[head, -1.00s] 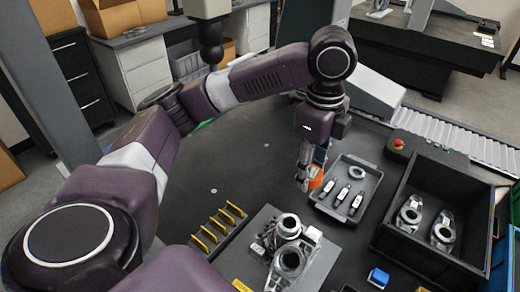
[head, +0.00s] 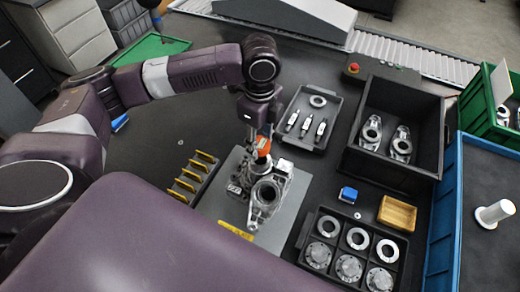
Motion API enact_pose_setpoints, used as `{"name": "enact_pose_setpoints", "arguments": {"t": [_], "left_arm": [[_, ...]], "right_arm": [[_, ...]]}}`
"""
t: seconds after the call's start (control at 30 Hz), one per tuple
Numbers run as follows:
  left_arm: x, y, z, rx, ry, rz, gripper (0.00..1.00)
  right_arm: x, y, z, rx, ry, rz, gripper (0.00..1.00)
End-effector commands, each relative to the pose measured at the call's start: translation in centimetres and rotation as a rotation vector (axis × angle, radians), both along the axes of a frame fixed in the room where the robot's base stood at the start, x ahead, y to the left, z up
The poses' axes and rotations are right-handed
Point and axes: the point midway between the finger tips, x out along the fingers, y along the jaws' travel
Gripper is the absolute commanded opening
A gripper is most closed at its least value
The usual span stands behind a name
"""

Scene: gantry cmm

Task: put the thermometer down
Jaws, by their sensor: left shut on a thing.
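My left gripper (head: 260,134) is shut on an orange object, which I take to be the thermometer (head: 263,146). Its orange part shows at the fingertips; the rest is hidden by the gripper or too small to make out. Gripper and thermometer are at the back edge of a grey plate (head: 289,211), close behind a metal casting (head: 266,192) on it. I cannot tell whether the thermometer touches anything below. My right gripper is not in view.
A grey tray (head: 330,97) with a ring and several slim tools lies right of the gripper. A black bin (head: 397,96) holds two castings. A yellow-slotted rack (head: 193,180) stands left. A blue block (head: 347,194) and a compartment tray (head: 318,230) are front right. Dark table behind the rack is clear.

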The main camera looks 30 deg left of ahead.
Motion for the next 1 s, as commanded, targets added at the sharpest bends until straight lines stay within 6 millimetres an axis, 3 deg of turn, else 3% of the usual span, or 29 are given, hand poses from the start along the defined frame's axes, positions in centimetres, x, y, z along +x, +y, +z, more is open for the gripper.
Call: {"name": "enact_pose_setpoints", "arguments": {"t": [0.4, 0.77, 0.8, 0.93, 1.0], "left_arm": [[-0.1, 0.0, -4.6, 0.0, 0.0, 0.0, 0.12], [0.0, 0.0, -4.9, 0.0, 0.0, 0.0, 0.12], [0.0, 0.0, -5.0, 0.0, 0.0, 0.0, 0.4], [0.0, 0.0, -5.0, 0.0, -0.001, 0.0, 0.54], [0.0, 0.0, -5.0, 0.0, 0.0, 0.0, 0.55]], "right_arm": [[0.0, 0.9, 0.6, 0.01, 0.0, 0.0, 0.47], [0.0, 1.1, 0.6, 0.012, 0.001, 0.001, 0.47], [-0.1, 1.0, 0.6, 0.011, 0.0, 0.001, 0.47], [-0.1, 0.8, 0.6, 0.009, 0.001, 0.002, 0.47], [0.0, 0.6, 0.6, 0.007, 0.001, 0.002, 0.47]]}}
